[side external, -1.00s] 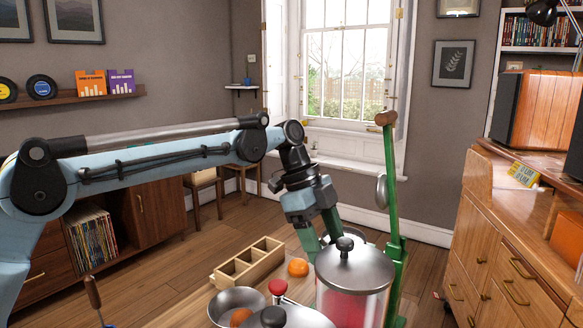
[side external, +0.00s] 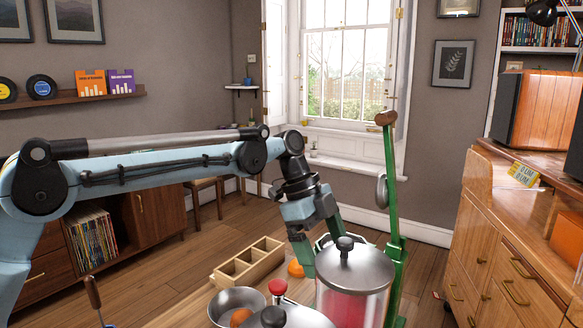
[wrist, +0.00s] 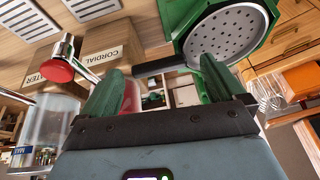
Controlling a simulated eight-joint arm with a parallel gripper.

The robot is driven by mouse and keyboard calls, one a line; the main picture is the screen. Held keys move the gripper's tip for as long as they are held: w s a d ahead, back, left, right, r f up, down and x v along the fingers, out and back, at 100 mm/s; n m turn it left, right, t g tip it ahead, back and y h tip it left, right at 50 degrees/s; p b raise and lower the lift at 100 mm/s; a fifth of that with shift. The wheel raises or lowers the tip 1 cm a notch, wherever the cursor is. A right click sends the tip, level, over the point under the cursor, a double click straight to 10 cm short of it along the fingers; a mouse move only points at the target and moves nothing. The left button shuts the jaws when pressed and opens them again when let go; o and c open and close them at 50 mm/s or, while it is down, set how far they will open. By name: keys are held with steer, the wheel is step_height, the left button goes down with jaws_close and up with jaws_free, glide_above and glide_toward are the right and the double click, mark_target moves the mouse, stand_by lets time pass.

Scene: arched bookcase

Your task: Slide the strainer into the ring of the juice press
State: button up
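The strainer (wrist: 228,38) is a perforated steel disc with a dark handle (wrist: 160,66) pointing left in the wrist view. Its disc appears inside the green ring (wrist: 188,14) of the juice press; I cannot tell whether it is fully seated. The green press column (side external: 391,170) stands upright in the side view, where a lidded jar (side external: 352,272) mostly hides the ring and strainer. My gripper (wrist: 160,84) is open, its green fingers spread with nothing clamped between them. The handle shows across the gap beyond the fingertips. The right fingertip overlaps the disc's edge in the picture.
A wooden compartment box (side external: 248,262) and an orange (side external: 295,268) are left of the press. A metal bowl (side external: 236,302) and a red knob (side external: 277,287) stand nearer. The jar's lid is close in front of my fingers. A cordial box (wrist: 108,42) shows in the wrist view.

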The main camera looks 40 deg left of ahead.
steer(key=v, duration=1.2)
steer(key=shift+s+r, duration=0.1)
stand_by(0.4)
steer(key=s+a+f+n+t+y, duration=0.2)
steer(key=s+a+f+n, duration=0.4)
steer(key=s+n, duration=0.3)
steer(key=s+a+f+n+t+y, duration=0.2)
steer(key=s+a+f+n+t, duration=0.2)
steer(key=s+f+n, duration=0.5)
steer(key=shift+s+a+f+n+t+y, duration=0.3)
steer(key=shift+s+a+n+t, duration=0.1)
steer(key=shift+s+a, duration=0.7)
steer(key=shift+w+a, duration=0.1)
